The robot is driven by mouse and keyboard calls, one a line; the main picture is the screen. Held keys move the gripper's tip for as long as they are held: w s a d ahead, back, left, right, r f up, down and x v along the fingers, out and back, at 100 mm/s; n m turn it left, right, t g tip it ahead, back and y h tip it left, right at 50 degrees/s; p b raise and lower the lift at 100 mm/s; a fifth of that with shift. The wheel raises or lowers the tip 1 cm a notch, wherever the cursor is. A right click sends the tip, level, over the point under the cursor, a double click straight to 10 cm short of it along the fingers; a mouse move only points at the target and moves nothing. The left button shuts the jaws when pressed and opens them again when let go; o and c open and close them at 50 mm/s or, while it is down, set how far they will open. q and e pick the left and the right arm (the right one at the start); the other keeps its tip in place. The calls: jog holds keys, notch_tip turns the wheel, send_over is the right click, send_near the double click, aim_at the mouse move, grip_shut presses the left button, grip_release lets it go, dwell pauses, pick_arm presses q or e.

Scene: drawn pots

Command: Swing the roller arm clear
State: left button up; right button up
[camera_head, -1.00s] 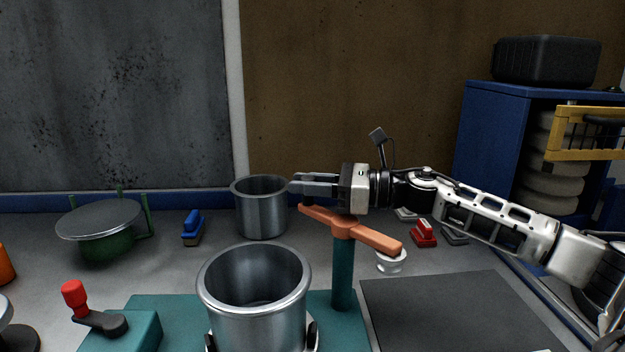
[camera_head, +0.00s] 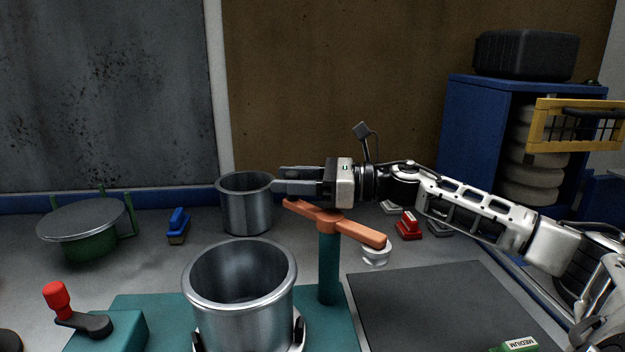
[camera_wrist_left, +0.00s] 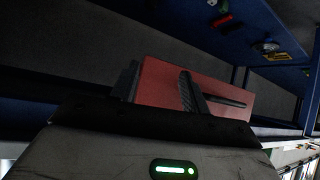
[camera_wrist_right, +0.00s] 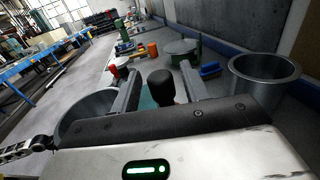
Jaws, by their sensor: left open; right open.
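The orange roller arm (camera_head: 358,230) lies across the top of a teal post (camera_head: 329,270), its left end near the rim of the front metal pot (camera_head: 240,290). My right gripper (camera_head: 275,181) is just above that left end, pointing left, its jaws open. In the right wrist view, a dark rounded knob (camera_wrist_right: 161,88), perhaps the roller, shows between the open fingers (camera_wrist_right: 158,85). I cannot tell whether they touch it. My left gripper (camera_wrist_left: 162,85) shows only in its wrist view, open, with a flat red thing (camera_wrist_left: 160,75) beyond or between its fingers.
A second metal pot (camera_head: 247,205) stands behind. A red-knobbed crank (camera_head: 58,300) is at front left. The dark mat (camera_head: 440,300) at right is mostly bare.

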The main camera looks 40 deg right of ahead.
pick_arm(q)
jog(key=b, duration=0.2)
jog(key=d+f+b, duration=0.1)
jog(key=b, duration=0.2)
jog(key=shift+w+f, duration=0.25)
jog(key=shift+f, duration=0.05)
pick_arm(e)
jog(key=v, duration=1.5)
jog(key=shift+s+d, duration=0.25)
jog(key=shift+s, duration=0.05)
pick_arm(q)
jog(key=shift+s+a+f, duration=0.1)
